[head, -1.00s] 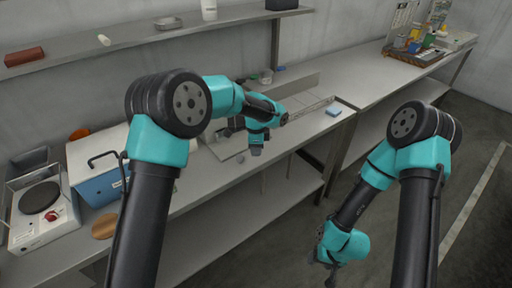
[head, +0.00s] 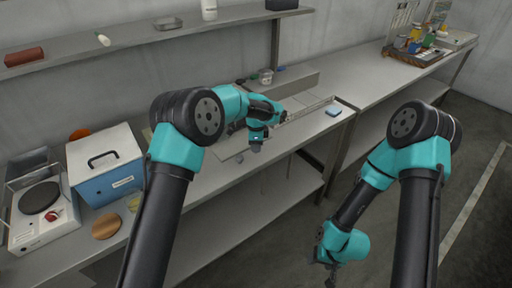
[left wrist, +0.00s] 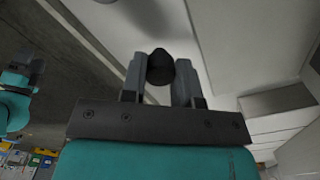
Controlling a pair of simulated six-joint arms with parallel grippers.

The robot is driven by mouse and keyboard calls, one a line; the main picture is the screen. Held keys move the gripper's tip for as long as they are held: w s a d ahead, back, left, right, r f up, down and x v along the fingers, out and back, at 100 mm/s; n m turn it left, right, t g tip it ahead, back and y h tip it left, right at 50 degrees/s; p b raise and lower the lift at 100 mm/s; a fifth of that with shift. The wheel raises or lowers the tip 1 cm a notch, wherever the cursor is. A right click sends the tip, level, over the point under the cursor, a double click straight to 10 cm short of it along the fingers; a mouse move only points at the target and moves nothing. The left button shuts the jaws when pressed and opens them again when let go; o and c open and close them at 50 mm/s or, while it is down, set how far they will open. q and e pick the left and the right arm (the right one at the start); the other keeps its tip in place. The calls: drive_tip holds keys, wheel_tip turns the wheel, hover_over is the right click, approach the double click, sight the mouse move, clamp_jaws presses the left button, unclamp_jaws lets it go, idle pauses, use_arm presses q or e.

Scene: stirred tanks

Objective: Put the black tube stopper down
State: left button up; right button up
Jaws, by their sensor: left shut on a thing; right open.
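The black tube stopper (left wrist: 160,68) is between the two fingers of my left gripper (left wrist: 162,82) in the left wrist view. The fingers are shut on it. In the head view my left gripper (head: 255,146) points down over the bench near its front edge; the stopper is too small or hidden to make out there. The stopper's height above the bench is unclear. My right gripper (head: 331,278) hangs low over the floor, away from the bench, open and empty.
A blue box with a white lid (head: 105,165), a hot plate (head: 40,205) and a round wooden disc (head: 106,226) stand at the left. A blue sponge (head: 333,111) lies right of my left gripper. A shelf (head: 130,38) runs above the bench.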

use_arm(q)
drive_tip(key=shift+f, duration=0.5)
drive_tip(key=shift+f, duration=0.2)
drive_tip(key=o, duration=0.9)
drive_tip(key=shift+r, duration=0.1)
wheel_tip(320, 180, up, 12)
drive_tip(key=shift+r, duration=0.1)
